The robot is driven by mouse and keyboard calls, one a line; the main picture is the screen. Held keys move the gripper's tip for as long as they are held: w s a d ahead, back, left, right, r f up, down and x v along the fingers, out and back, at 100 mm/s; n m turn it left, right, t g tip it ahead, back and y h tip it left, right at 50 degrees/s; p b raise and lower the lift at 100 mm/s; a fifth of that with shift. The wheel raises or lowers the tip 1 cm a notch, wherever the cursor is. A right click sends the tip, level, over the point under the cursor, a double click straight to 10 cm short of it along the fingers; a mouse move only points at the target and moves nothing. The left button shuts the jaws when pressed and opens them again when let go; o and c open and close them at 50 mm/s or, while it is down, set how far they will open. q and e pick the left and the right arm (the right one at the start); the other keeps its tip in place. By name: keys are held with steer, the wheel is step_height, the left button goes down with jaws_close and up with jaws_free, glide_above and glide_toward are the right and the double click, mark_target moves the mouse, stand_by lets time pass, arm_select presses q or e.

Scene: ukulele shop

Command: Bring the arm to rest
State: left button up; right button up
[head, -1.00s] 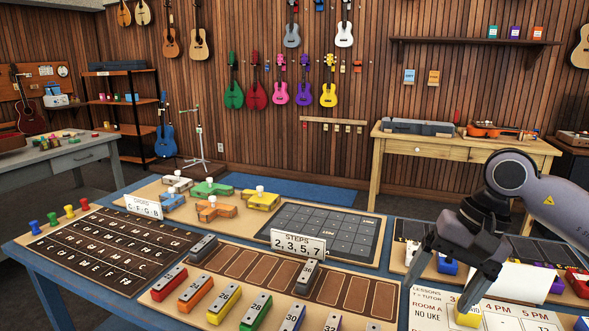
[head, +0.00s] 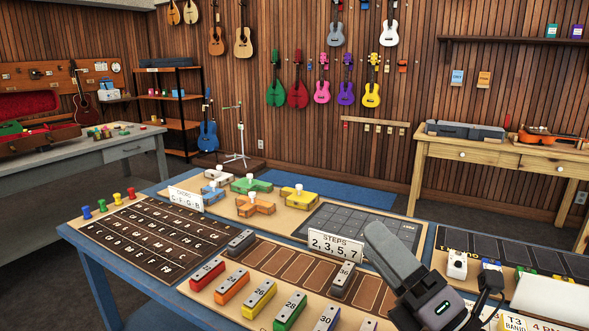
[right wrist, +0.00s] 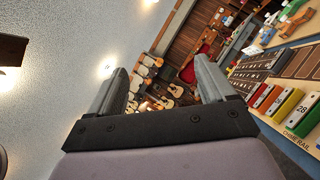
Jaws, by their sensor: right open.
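My right gripper (head: 393,255) is in the lower right of the head view, raised above the table's front part with a grey finger pointing up and to the left. In the right wrist view both fingers of the right gripper (right wrist: 162,70) stand well apart with nothing between them. Past them that view shows the ceiling, the wall of instruments and part of the table, tilted. My left gripper is not in view.
Blue floor mat (head: 310,190) lies behind the table.

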steer(key=s+d+f+m+g+h, duration=0.1)
steer(key=d+f+m+g+h, duration=0.1)
steer(key=d+f+m+h, duration=0.6)
steer(key=s+d+f+m+g+h, duration=0.1)
steer(key=s+d+f+m+h, duration=0.1)
steer(key=f+m+h, duration=0.65)
steer(key=s+d+f+m+g+y, duration=0.2)
steer(key=s+f+m+g+y, duration=0.1)
steer(key=s+f+m+g, duration=1.35)
steer(key=w+a+f+n+t+y, duration=0.1)
steer(key=w+a+f+n+t, duration=0.2)
steer(key=f+t, duration=0.4)
steer(key=shift+w+a+f+t+p, duration=0.15)
steer(key=shift+f+t+p, duration=0.15)
steer(key=shift+t, duration=1.95)
